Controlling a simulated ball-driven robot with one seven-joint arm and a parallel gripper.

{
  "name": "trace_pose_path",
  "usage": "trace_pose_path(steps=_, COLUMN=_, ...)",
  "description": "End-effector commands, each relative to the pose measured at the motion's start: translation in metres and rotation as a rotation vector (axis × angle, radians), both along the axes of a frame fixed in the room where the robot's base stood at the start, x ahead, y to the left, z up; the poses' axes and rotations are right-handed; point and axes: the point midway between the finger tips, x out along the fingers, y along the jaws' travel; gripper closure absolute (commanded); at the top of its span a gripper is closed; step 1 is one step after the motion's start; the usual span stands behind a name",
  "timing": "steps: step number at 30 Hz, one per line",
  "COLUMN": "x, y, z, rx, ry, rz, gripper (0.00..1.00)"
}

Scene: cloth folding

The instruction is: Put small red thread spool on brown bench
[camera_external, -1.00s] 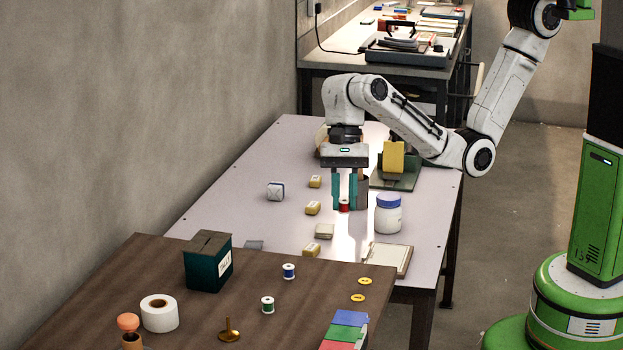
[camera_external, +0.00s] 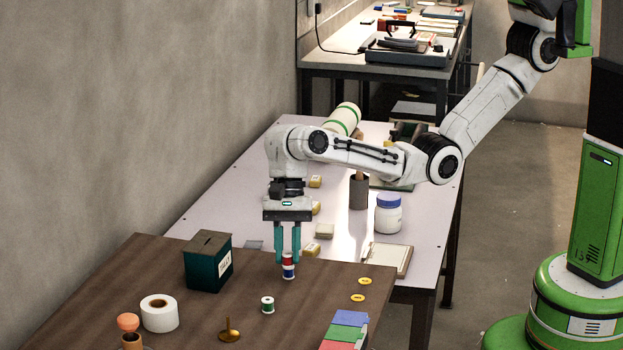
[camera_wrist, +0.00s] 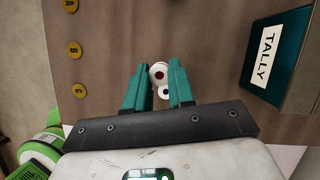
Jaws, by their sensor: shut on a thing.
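My gripper (camera_external: 288,258) points down over the brown bench (camera_external: 240,325) with its teal fingers shut on the small red thread spool (camera_external: 288,259). In the wrist view the spool (camera_wrist: 158,73) shows its white end between the fingertips (camera_wrist: 162,72). A blue thread spool (camera_external: 289,273) stands on the bench directly below or just in front of the red one in the external view. The blue spool (camera_wrist: 165,92) also shows beside the red one in the wrist view. I cannot tell whether the two spools touch.
A green spool (camera_external: 267,305), a brass piece (camera_external: 229,331), a white tape roll (camera_external: 160,313) and a teal TALLY box (camera_external: 208,265) stand on the bench. Yellow discs (camera_external: 364,281) lie at its right. Bare bench lies between them. The pale table (camera_external: 215,205) is behind.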

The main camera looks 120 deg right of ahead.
Motion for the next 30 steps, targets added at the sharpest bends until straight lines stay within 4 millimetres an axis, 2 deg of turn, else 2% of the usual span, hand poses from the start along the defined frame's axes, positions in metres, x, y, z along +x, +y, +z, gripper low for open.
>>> trace_pose_path(steps=9, x=0.012, y=-0.001, z=-0.015, rx=0.0, ry=0.0, rz=0.0, gripper=1.0)
trace_pose_path(steps=15, x=0.011, y=-0.001, z=-0.041, rx=-0.002, ry=0.001, rz=0.0, gripper=1.0)
trace_pose_path(steps=27, x=0.011, y=0.0, z=-0.047, rx=0.0, ry=0.0, rz=0.0, gripper=1.0)
trace_pose_path(steps=28, x=0.011, y=0.0, z=-0.047, rx=0.0, ry=0.0, rz=0.0, gripper=0.76)
trace_pose_path(steps=30, x=0.011, y=0.0, z=-0.047, rx=0.0, ry=0.0, rz=0.0, gripper=0.69)
